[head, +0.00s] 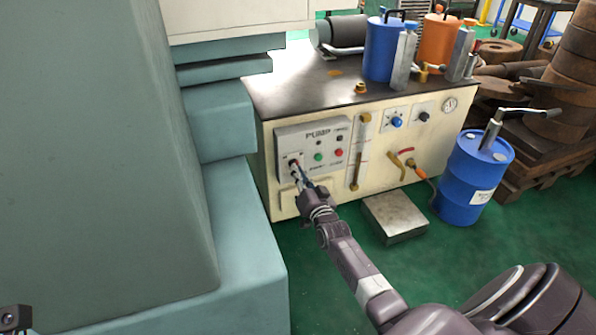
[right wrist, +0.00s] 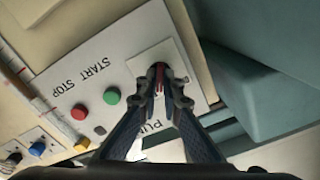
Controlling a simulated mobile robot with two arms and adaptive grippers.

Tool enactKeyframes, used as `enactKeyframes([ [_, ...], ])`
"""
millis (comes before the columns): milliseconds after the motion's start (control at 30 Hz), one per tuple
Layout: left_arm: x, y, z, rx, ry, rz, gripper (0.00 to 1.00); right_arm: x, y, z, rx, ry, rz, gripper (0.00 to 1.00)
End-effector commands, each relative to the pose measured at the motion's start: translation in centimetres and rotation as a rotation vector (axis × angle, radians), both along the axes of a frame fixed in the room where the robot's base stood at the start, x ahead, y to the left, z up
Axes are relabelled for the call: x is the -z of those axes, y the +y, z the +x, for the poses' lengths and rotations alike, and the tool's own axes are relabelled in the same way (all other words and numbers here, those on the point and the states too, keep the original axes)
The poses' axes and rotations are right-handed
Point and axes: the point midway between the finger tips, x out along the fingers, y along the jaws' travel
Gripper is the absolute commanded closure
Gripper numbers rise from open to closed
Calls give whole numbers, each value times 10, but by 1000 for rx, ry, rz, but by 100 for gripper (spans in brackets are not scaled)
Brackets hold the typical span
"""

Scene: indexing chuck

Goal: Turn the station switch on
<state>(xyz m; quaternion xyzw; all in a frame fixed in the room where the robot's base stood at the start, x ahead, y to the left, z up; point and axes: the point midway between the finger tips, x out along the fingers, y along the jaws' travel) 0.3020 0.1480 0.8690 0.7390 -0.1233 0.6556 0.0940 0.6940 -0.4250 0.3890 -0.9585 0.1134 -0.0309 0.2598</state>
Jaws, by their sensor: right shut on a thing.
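The pump station's cream panel (head: 340,133) stands on the front of a cabinet, with a red switch (head: 293,162) at its lower left. In the right wrist view the panel (right wrist: 140,92) shows upside down, and the red switch (right wrist: 160,77) is between my fingertips. My right gripper (head: 299,173) reaches the panel from below right and is shut on the switch, also in the right wrist view (right wrist: 160,72). The fingers partly hide the switch, so its position is unclear.
A green button (head: 318,156) and a red button (head: 338,152) sit right of the switch. A teal machine (head: 150,150) stands close on the left. A metal block (head: 395,216) and a blue drum (head: 475,175) stand on the floor at the right.

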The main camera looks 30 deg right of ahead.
Motion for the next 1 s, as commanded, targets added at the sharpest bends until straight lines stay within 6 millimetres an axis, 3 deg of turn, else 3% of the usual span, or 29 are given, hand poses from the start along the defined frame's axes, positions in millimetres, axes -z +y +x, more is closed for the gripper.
enactKeyframes([
  [433, 1, 0, 0, 1, 4, -1, 76, 1, 0, 0, 0, -1, 12, 100],
  [467, 1, 0, 0, 1, 4, -1, 76, 1, 0, 0, 0, -1, 12, 90],
  [600, 1, 0, 0, 1, 4, -1, 76, 1, 0, 0, 0, -1, 11, 76],
  [1000, 1, 0, 1, -1, 1, 5, 76, 2, 2, -7, 0, 0, 10, 76],
])
